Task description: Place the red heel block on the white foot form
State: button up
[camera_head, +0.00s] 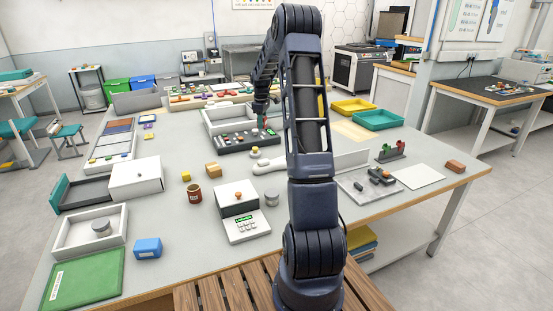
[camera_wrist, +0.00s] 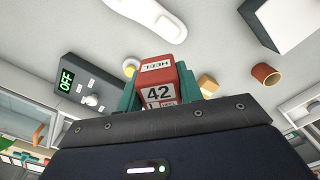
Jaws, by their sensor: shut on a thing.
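My gripper (camera_wrist: 160,84) is shut on the red heel block (camera_wrist: 158,72), with a teal finger on each side. The block is marked HEEL and 42 and is held above the table. The white foot form (camera_wrist: 158,14) lies beyond it at the top of the wrist view, apart from the block. In the head view the foot form (camera_head: 268,166) lies mid-table, partly hidden behind my arm. My gripper (camera_head: 264,120) is small there, above the dark tray behind the form, and the block is hard to make out.
A white device (camera_head: 246,228) with a green display stands in front. A brown cup (camera_head: 194,193) and a wooden block (camera_head: 213,169) stand to the left. A dark box reading OFF (camera_wrist: 90,88) shows in the wrist view.

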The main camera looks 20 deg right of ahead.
jog(key=m, duration=0.1)
send_over(277, 161)
notch_tip(277, 161, down, 20)
jog(key=shift+a+r, duration=0.15)
jog(key=shift+r, duration=0.1)
jog(key=shift+f, duration=0.15)
dwell(0.4)
jog(key=o, duration=1)
